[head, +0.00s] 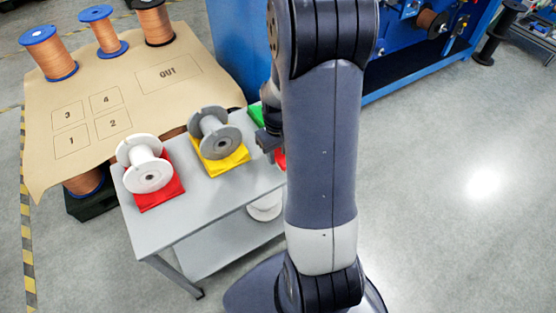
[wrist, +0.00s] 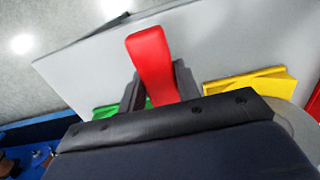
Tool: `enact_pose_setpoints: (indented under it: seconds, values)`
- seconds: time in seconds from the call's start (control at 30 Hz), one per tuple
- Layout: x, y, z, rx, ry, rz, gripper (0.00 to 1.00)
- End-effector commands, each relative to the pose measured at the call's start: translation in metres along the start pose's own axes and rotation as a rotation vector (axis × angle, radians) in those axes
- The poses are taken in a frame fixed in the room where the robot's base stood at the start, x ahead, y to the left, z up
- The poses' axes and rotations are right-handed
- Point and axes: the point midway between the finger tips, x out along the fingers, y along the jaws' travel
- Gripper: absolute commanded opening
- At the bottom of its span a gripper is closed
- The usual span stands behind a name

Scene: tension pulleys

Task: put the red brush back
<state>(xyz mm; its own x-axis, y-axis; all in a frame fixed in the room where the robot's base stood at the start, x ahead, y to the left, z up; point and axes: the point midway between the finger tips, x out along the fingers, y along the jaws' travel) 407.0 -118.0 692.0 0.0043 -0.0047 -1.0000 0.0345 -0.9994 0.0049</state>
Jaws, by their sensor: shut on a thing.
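The red brush (wrist: 150,58) stands between the two dark fingers of my gripper (wrist: 160,88) in the wrist view. Its red handle points up and away from the gripper, and its lower end is hidden behind my wrist. In the head view my gripper (head: 266,138) is over the right end of the grey table (head: 190,215), partly hidden by my arm. A small patch of red (head: 280,158) shows just below it, probably the brush. I cannot tell whether the brush touches the table.
A white spool (head: 148,165) sits on a red cloth and a grey spool (head: 215,133) on a yellow cloth (head: 235,160). A green cloth (head: 255,115) is close to my gripper. Behind are a tan sheet with numbered squares (head: 110,95) and copper spools. Open floor lies right.

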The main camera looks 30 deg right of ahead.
Motion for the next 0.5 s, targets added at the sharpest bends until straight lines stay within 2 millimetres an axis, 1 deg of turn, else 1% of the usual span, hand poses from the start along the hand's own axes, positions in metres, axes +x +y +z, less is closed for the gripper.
enact_pose_setpoints:
  seconds: [0.03,0.1,0.2,0.5]
  values:
    - [0.009,-0.001,0.001,0.000,-0.005,-0.002,0.10]
    - [0.020,-0.001,0.001,0.000,-0.005,-0.002,0.10]
    - [0.031,-0.001,0.001,0.000,-0.003,-0.001,0.10]
    - [0.033,0.000,0.001,0.000,-0.002,-0.001,0.10]
